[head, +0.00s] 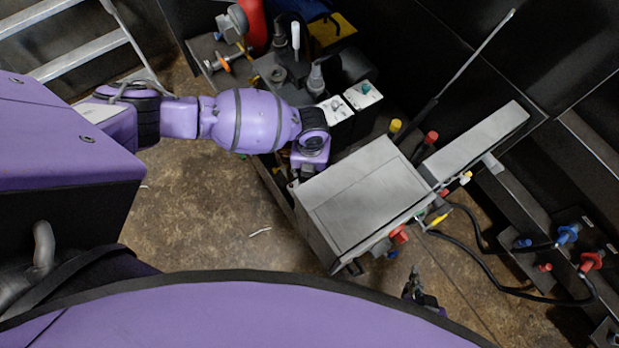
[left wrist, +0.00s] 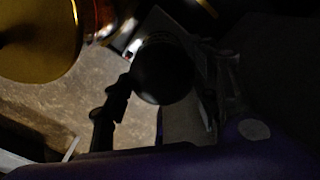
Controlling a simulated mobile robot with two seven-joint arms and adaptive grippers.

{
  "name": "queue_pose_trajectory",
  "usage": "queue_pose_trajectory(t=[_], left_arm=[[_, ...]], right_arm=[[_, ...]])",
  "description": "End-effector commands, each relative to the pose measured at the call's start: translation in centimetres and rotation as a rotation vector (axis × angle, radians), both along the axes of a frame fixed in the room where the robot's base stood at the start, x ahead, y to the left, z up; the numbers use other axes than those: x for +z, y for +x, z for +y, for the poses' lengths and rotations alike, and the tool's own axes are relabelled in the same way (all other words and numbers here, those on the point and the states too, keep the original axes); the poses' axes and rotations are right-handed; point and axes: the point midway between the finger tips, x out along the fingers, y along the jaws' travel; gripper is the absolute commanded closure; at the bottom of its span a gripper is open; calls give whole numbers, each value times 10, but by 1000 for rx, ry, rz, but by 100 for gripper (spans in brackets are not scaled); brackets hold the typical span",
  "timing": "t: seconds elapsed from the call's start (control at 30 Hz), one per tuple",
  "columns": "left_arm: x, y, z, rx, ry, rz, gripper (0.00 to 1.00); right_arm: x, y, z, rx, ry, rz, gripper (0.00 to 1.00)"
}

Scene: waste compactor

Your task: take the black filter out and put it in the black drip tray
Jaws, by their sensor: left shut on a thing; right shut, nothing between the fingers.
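My left arm reaches in from the left in the head view, and its wrist is beside the grey box; the fingers there are mostly hidden. In the dark left wrist view, my left gripper (left wrist: 160,92) is shut on a round black thing, which looks like the black filter (left wrist: 165,70). The filter is not clear in the head view. My right gripper (head: 413,284) is shut and empty, low in the head view, in front of the grey box. I cannot make out the black drip tray in either view.
A large grey metal box (head: 365,195) stands right of my left wrist, with coloured knobs and hoses on its right. Valves and a white-topped black unit (head: 350,103) stand behind. A gold cylinder (left wrist: 38,38) fills the left wrist view's top left. Brown floor (head: 215,215) is open at left.

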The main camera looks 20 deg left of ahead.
Motion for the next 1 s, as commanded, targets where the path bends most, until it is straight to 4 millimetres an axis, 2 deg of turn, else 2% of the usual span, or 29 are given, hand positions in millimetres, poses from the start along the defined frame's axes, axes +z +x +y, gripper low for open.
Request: queue_pose_trajectory(t=[0.03,0.2,0.63,1.0], left_arm=[[4,1,-6,48,-11,-5,76],[3,0,-6,172,-12,-2,76],[2,-1,-7,227,-15,-1,76],[3,-1,-8,584,-18,0,76]], right_arm=[[6,4,0,0,0,-11,100],[12,9,0,0,0,-22,100],[14,11,0,0,0,-26,100],[36,27,0,0,0,-66,100]])
